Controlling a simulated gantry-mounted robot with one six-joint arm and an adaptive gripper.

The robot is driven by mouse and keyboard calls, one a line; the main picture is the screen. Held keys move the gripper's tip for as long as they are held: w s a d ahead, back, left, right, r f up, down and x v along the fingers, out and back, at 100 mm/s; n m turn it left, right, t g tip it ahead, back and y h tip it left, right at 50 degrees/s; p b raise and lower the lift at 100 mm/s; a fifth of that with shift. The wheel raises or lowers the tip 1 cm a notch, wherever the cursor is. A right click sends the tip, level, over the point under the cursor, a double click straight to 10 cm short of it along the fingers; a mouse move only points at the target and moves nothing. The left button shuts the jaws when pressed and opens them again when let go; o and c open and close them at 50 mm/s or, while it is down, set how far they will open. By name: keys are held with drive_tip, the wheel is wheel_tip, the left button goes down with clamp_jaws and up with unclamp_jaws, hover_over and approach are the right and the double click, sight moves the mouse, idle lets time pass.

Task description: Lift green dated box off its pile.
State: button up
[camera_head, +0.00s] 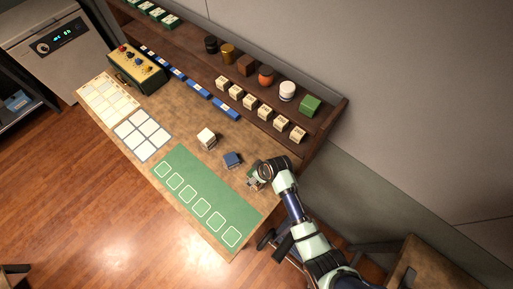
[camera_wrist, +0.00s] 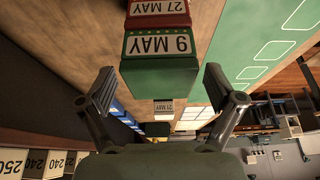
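The green dated box (camera_wrist: 160,80) carries a white label reading "9 MAY", upside down in the wrist view. A red box (camera_wrist: 157,20) labelled "27 MAY" adjoins it, apparently beneath it in the pile. In the head view the pile (camera_head: 255,184) stands near the right end of the table, partly hidden by my gripper (camera_head: 266,170). In the wrist view my gripper (camera_wrist: 160,82) is open, with one finger on each side of the green box. Thin gaps show between the fingers and the box.
A blue-topped pile (camera_head: 232,160) and a white-topped pile (camera_head: 207,139) stand left of it. A green mat (camera_head: 205,195) with white outlines lies in front. Shelves behind hold white-labelled boxes (camera_head: 250,102), jars and a green block (camera_head: 310,105).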

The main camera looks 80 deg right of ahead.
drive_tip(key=c, duration=1.2)
drive_tip(key=shift+r, duration=0.15)
drive_tip(key=shift+c, duration=0.2)
